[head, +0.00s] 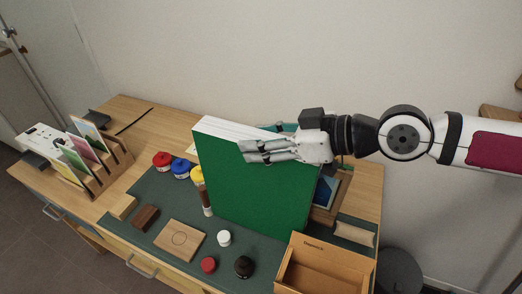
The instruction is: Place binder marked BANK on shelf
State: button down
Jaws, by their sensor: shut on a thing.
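A large green binder (250,185) stands upright over the dark green desk mat in the head view, its white page edge showing along the top. My gripper (246,151) reaches in from the right and is shut on the binder near its upper part, with fingers lying across its green face. The binder's spine is not visible, so the BANK marking cannot be read. Whether its lower edge touches the mat is not clear. No shelf can be made out with certainty; wooden edges (499,115) show at the far right.
On the desk mat (150,190) are stamps, including a red one (209,265) and a black one (244,267), ink bottles (180,168), and a wooden block (180,240). An open cardboard box (325,268) stands at front right. A card rack (105,170) stands at left.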

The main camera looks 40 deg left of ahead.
notch_tip(320, 180, up, 27)
jog(key=shift+s+f, duration=0.1)
jog(key=shift+f, duration=0.05)
